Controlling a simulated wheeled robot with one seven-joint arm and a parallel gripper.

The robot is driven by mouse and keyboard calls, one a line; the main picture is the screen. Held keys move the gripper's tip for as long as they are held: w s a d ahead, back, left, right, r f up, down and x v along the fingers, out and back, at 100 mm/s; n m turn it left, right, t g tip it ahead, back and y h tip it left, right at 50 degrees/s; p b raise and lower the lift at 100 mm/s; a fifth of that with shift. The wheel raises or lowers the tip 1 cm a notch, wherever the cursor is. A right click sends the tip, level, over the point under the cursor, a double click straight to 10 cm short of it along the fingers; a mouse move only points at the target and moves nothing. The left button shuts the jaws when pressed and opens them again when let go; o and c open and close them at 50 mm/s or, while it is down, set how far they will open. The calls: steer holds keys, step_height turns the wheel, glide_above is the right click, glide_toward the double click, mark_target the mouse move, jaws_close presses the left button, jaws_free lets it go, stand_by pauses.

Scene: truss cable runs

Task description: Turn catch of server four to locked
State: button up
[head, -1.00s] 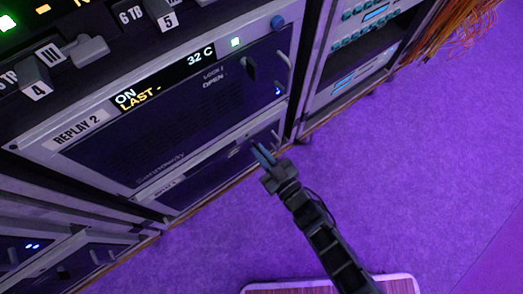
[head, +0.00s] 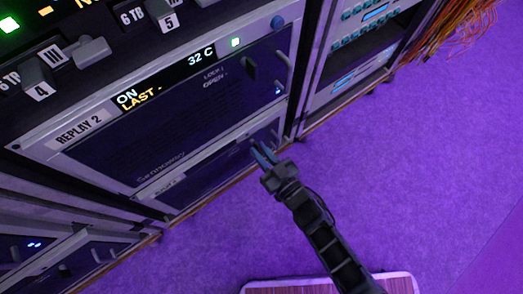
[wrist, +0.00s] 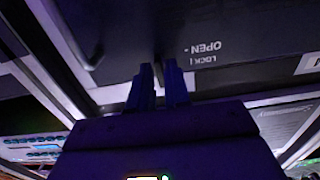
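My gripper (head: 263,154) is low in front of the unit under the REPLAY 2 server (head: 75,130). In the wrist view its fingertips (wrist: 159,75) are slightly apart, on both sides of a dark catch (wrist: 159,42). I cannot tell if they touch it. The catch shows as a narrow upright bar beside an upside-down OPEN and LOCK label (wrist: 206,52). In the head view my gripper hides this catch. The lower unit's name label (head: 167,189) is too small to read. The REPLAY 2 server has its own dark catch (head: 249,68), apart from my gripper.
A bar handle (wrist: 94,48) stands beside the catch in the wrist view. Another rack (head: 350,80) stands to the right, with orange cables (head: 468,30) behind. Open purple floor (head: 400,170) lies at the right.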

steer(key=shift+o, duration=1.3)
steer(key=shift+r, duration=0.1)
steer(key=p+v, duration=0.1)
steer(key=v, duration=0.6)
steer(key=shift+s+d+p, duration=0.2)
steer(key=shift+s+p, duration=0.15)
